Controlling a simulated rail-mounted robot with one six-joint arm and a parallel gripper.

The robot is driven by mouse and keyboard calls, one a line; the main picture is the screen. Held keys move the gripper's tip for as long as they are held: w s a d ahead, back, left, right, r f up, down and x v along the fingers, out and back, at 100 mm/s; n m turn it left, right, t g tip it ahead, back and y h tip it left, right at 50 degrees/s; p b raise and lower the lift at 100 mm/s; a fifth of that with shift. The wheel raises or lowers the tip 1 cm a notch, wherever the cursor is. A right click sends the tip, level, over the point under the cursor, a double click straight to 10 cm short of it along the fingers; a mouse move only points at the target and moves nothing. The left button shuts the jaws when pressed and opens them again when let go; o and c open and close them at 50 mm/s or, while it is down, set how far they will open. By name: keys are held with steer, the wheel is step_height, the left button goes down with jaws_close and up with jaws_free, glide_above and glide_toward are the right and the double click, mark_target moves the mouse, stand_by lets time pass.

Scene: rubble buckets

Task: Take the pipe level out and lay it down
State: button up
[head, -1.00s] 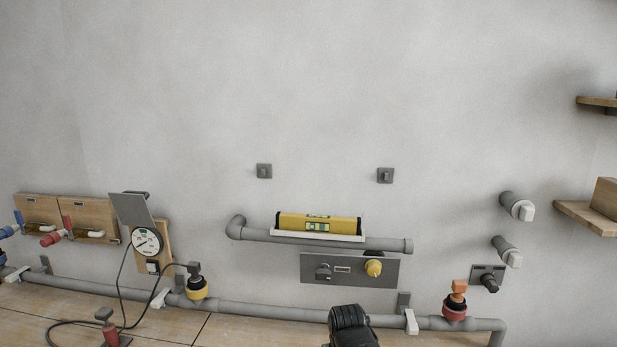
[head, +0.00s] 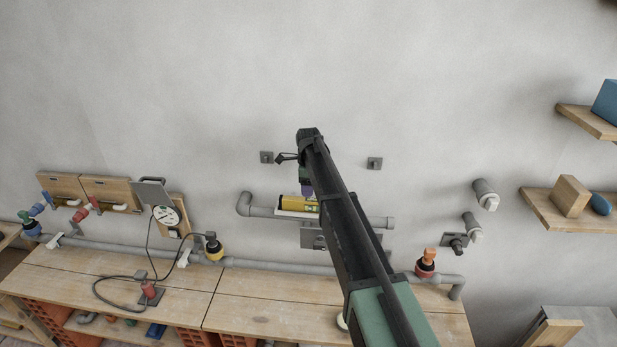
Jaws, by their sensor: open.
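My arm reaches up across the middle of the head view and hides the level's right part. My gripper (head: 307,190) points down just above the level, with its purple fingertips close to the level's top. It is open; whether the fingertips touch the level cannot be told. The grey panel (head: 312,240) below the pipe is partly hidden by my arm.
A pressure gauge (head: 166,216) hangs on the wall. Shelves (head: 540,212) with blocks stand at right. A red-collared valve (head: 426,265) is right of my arm.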

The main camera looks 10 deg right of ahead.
mark_target(309, 199)
step_height(309, 199, down, 8)
steer(key=b, duration=0.7)
steer(key=shift+b, duration=0.35)
steer(key=shift+r, duration=0.15)
steer(key=shift+r, duration=0.1)
jaws_close()
steer(key=shift+r+p, duration=1.4)
steer(key=shift+p, duration=0.25)
steer(key=shift+r, duration=0.1)
steer(key=shift+r+p, duration=0.7)
steer(key=shift+p, duration=0.05)
steer(key=shift+s+f, duration=0.1)
